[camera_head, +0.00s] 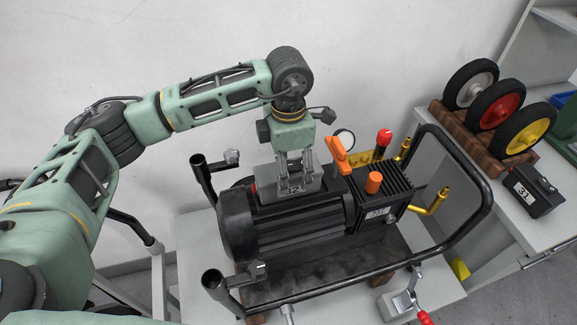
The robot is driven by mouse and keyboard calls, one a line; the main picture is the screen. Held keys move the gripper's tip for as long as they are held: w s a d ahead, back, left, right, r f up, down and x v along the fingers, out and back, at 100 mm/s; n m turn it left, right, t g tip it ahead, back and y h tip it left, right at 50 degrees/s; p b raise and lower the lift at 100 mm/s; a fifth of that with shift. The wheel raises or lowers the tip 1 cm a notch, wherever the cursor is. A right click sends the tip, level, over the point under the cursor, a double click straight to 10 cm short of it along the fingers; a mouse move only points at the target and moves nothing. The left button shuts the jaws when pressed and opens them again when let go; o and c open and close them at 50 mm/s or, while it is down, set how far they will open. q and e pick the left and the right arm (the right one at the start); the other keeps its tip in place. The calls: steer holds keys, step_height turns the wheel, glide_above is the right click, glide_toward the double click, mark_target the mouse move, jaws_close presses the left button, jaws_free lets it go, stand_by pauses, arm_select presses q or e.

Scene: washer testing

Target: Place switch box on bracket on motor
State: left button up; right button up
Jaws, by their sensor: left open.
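The black motor (290,228) with cooling fins lies inside a black tube frame on a grey work surface. A grey switch box (308,187) with a number label rests on top of the motor, towards its left end. The bracket under it cannot be made out. My left gripper (297,186) points down at the box, with its open fingers at the box's sides; whether they touch it is unclear. My right gripper is not in view.
A black unit with an orange handle (340,155), red knob (384,138) and brass pipes stands right of the motor. The tube frame (478,225) rises around them. A side table holds three wheels (497,110) and a black box marked 31 (533,190). A red-handled clamp (408,300) is in front.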

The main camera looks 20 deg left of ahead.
arm_select(q)
step_height(320, 180, up, 12)
steer(key=b, duration=0.3)
steer(key=shift+b, duration=0.4)
steer(key=shift+f, duration=0.15)
stand_by(0.6)
